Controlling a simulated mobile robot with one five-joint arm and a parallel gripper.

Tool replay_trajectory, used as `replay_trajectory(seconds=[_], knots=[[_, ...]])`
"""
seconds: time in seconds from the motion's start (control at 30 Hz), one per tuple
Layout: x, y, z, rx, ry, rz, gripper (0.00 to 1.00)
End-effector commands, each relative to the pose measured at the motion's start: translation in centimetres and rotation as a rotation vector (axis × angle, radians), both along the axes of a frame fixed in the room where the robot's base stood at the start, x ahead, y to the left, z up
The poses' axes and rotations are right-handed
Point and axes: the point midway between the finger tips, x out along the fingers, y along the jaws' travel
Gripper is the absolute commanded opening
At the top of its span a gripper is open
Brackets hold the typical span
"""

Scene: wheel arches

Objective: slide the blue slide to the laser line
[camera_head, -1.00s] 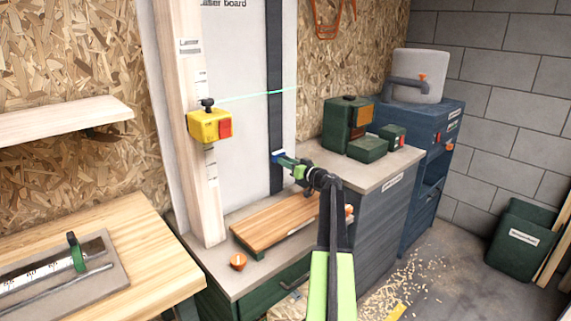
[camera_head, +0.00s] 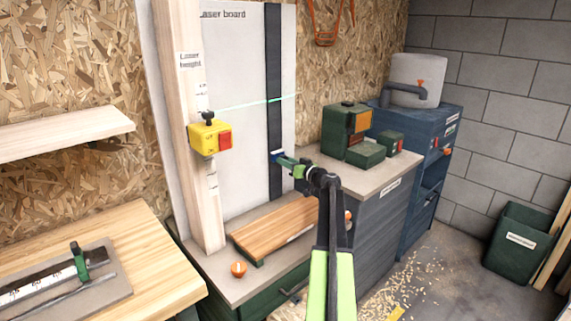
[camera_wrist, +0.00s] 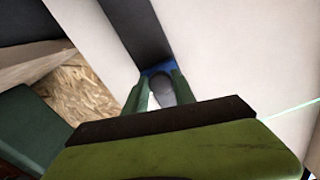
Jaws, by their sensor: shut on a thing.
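The blue slide (camera_head: 276,154) sits low on a dark vertical track (camera_head: 274,60) on the white laser board (camera_head: 240,60). The thin green laser line (camera_head: 247,103) crosses the board and track well above it. My gripper (camera_head: 282,159) is at the slide, reaching in from the right. In the wrist view, the green fingers (camera_wrist: 161,93) are shut on the slide's grey knob (camera_wrist: 162,92). A little of the blue slide (camera_wrist: 158,69) shows behind the knob; the rest is hidden by the fingers.
A yellow box with a red button (camera_head: 210,137) is on the wooden post (camera_head: 187,80) left of the track. A wooden board (camera_head: 275,227) lies on the bench below. Green boxes (camera_head: 350,133) stand to the right. The track between slide and laser line looks clear.

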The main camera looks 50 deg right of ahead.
Motion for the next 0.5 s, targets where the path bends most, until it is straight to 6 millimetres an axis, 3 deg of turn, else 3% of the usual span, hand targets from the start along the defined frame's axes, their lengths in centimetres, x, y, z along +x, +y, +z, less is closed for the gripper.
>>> replay_trajectory(seconds=[0.03,0.5], knots=[[0.2,0.1,2.3,0.001,-0.001,0.002,0.00],[0.1,0.0,16.6,0.001,-0.002,0.000,0.00]])
